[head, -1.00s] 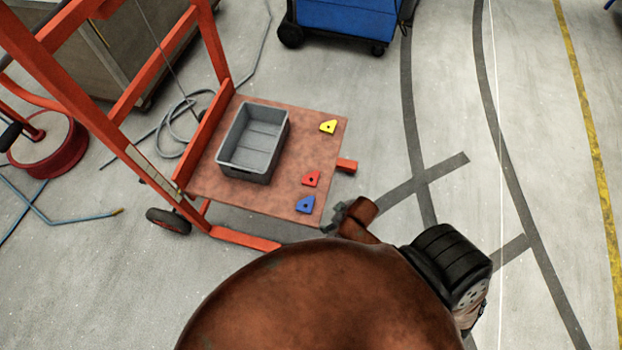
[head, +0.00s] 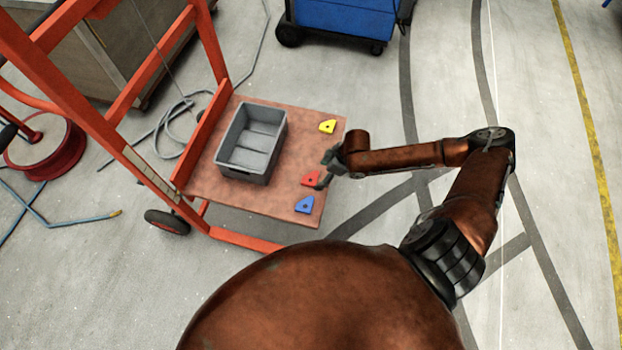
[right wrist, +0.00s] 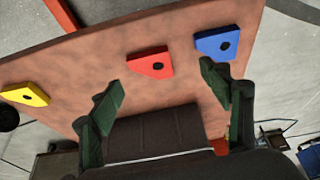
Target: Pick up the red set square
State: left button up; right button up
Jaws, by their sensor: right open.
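The red set square (head: 310,178) lies flat on the brown cart platform (head: 210,187), between the yellow set square (head: 327,127) and the blue set square (head: 304,204). My right gripper (head: 323,170) is over the platform's right edge, close to the red set square, and partly overlaps it in the head view. In the right wrist view the gripper (right wrist: 165,98) is open and empty. There the red set square (right wrist: 150,63), with a dark hole, lies beyond and between the fingertips, apart from them. My left gripper is not in view.
A grey open bin (head: 232,165) stands on the platform, left of the set squares. The orange cart frame (head: 150,75) rises at the left. A blue cabinet (head: 345,18) on wheels stands at the back. Floor on the right is clear.

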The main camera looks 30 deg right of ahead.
aim_at(315, 178)
jog(key=shift+w+d+f, duration=0.1)
jog(key=shift+w+d, duration=0.15)
jog(key=shift+d, duration=0.35)
jog(key=b+x, duration=0.1)
jog(key=x, duration=0.1)
jog(key=b+x, duration=0.1)
jog(key=x, duration=0.1)
jog(key=b+x, duration=0.1)
jog(key=x, duration=0.2)
jog(key=shift+w+d+f, duration=0.15)
jog(key=shift+w+d, duration=0.05)
jog(key=shift+d, duration=0.05)
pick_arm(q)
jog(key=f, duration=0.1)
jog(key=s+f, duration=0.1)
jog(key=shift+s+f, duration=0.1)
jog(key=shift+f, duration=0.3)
pick_arm(e)
jog(key=shift+c, duration=0.7)
jog(key=c, duration=1.2)
jog(key=shift+o, duration=0.2)
jog(key=shift+r, duration=0.25)
